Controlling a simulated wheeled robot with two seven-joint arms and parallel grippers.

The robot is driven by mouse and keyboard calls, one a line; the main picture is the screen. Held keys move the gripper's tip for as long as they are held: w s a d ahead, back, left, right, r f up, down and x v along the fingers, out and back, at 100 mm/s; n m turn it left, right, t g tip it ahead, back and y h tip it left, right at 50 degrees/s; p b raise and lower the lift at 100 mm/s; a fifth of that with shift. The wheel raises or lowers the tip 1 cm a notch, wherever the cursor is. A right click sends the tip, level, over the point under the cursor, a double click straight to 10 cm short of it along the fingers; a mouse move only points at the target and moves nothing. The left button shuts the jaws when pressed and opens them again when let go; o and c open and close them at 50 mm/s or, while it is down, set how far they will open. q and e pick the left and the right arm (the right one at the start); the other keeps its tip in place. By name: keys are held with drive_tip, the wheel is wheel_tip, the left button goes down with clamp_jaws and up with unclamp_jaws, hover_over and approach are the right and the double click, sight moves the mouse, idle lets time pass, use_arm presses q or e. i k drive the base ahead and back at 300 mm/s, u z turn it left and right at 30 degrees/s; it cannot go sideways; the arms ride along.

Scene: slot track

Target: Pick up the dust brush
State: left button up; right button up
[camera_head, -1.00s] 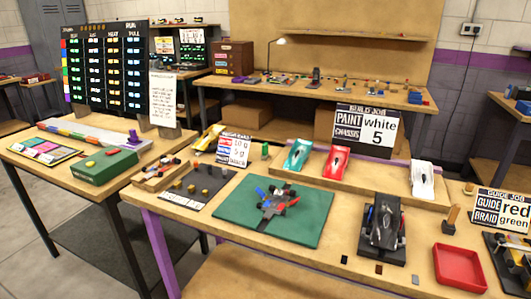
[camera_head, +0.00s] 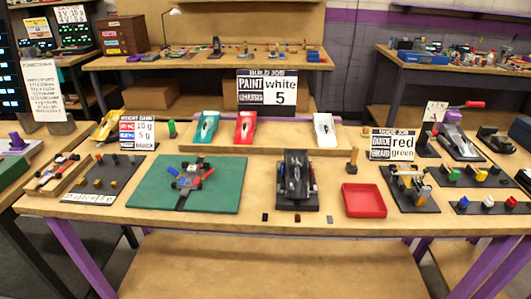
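A small upright tan piece with a narrow top and a wider base (camera_head: 353,160) stands on the workbench (camera_head: 330,222), behind the red tray. It looks like the dust brush, but it is too small to be sure. Neither of my grippers is in view.
A red tray (camera_head: 364,201) lies just in front of the tan piece. A black car on a stand (camera_head: 296,180) is to its left. The guide job card (camera_head: 393,145) and a black fixture (camera_head: 411,189) are to its right. The bench's front strip is mostly clear.

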sight(174, 134)
drive_tip(key=u, duration=1.65)
drive_tip(key=i, duration=0.95)
drive_tip(key=z, duration=1.75)
